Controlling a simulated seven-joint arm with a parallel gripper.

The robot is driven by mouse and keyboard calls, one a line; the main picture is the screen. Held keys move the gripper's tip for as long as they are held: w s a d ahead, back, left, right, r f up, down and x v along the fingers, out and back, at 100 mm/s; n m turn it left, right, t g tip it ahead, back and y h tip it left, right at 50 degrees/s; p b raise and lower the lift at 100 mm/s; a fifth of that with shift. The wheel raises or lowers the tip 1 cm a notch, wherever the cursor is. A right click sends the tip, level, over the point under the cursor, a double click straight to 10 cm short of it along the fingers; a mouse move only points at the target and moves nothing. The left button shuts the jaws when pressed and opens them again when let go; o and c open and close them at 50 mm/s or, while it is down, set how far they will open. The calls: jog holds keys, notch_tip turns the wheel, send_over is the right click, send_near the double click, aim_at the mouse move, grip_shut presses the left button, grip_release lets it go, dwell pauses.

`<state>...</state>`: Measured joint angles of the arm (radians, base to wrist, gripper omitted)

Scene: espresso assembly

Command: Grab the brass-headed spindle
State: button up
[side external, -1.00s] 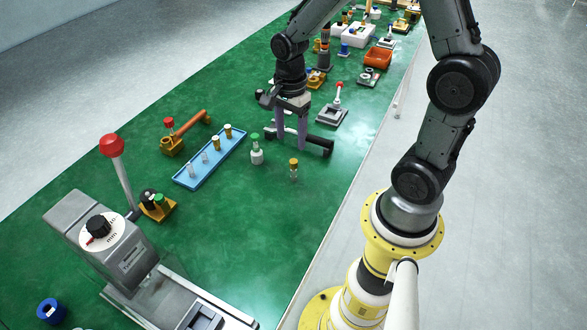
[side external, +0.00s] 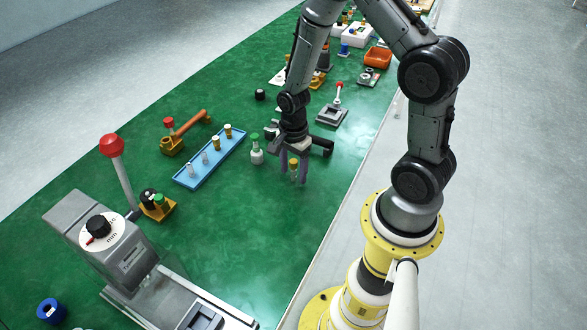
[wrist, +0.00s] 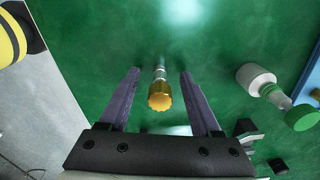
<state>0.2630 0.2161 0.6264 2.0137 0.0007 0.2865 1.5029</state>
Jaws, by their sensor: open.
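The brass-headed spindle (side external: 294,167) stands upright on the green table, with a gold knurled head on a clear or silvery shaft. In the wrist view the spindle (wrist: 159,97) lies between my two purple fingers, with green showing on both sides of it. My gripper (side external: 293,181) is open and points down around the spindle. It also shows open in the wrist view (wrist: 159,75). The fingers are apart from the head in the wrist view; whether one touches the shaft I cannot tell.
A white bottle with a green cap (side external: 256,152) stands close to the left. A blue tray (side external: 195,180) with several small pieces lies further left. A grey press with a red-knobbed lever (side external: 125,245) is at the front left. The table in front of the spindle is clear.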

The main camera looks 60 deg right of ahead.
jog(key=shift+f, duration=0.2)
grip_shut()
jog(key=shift+r, duration=0.1)
dwell(0.4)
